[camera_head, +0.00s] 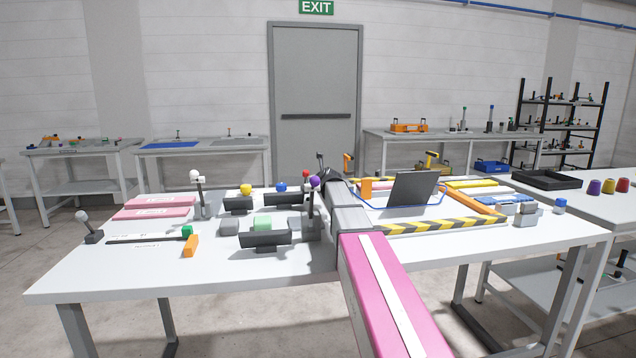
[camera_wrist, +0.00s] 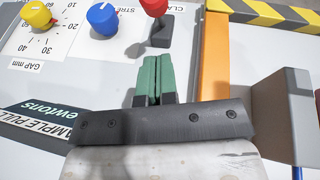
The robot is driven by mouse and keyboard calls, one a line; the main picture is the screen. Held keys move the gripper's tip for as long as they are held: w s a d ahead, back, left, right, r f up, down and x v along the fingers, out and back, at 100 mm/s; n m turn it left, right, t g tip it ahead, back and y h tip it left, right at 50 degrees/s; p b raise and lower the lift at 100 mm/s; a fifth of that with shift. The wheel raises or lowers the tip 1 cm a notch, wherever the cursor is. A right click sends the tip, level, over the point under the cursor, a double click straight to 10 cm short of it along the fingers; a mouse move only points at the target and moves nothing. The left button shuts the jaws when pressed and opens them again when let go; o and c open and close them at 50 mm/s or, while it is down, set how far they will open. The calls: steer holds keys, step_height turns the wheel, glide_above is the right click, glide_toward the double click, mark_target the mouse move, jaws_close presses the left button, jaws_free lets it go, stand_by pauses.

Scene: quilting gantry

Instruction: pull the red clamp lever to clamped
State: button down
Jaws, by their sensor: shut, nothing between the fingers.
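The red clamp lever (camera_wrist: 154,6) shows at the top middle of the wrist view, with a red knob and a black stem on a dark base. Its knob is cut by the top edge. In the camera_head view its red knob (camera_head: 306,173) shows small, beside the dark end of my arm. My gripper (camera_wrist: 152,62) has green fingers pressed together with nothing between them. The fingertips point at the lever's base from just below it in the wrist view. I cannot tell whether they touch it. The printed label by the lever is partly hidden, and only its first letters show.
A blue knob (camera_wrist: 102,18) and a yellow knob (camera_wrist: 38,14) with a scale lie left of the lever. An orange bar (camera_wrist: 215,60) stands close on the right, with a yellow-black striped edge (camera_wrist: 268,14) beyond. A purple-knobbed lever (camera_head: 314,182) stands near my arm.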

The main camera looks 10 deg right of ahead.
mark_target(307, 175)
steer(key=w, duration=0.1)
steer(key=w+r, duration=0.1)
steer(key=w, duration=0.1)
steer(key=w+a, duration=0.1)
steer(key=shift+w+a+r, duration=0.1)
steer(key=shift+w+r, duration=0.05)
steer(key=shift+r, duration=0.05)
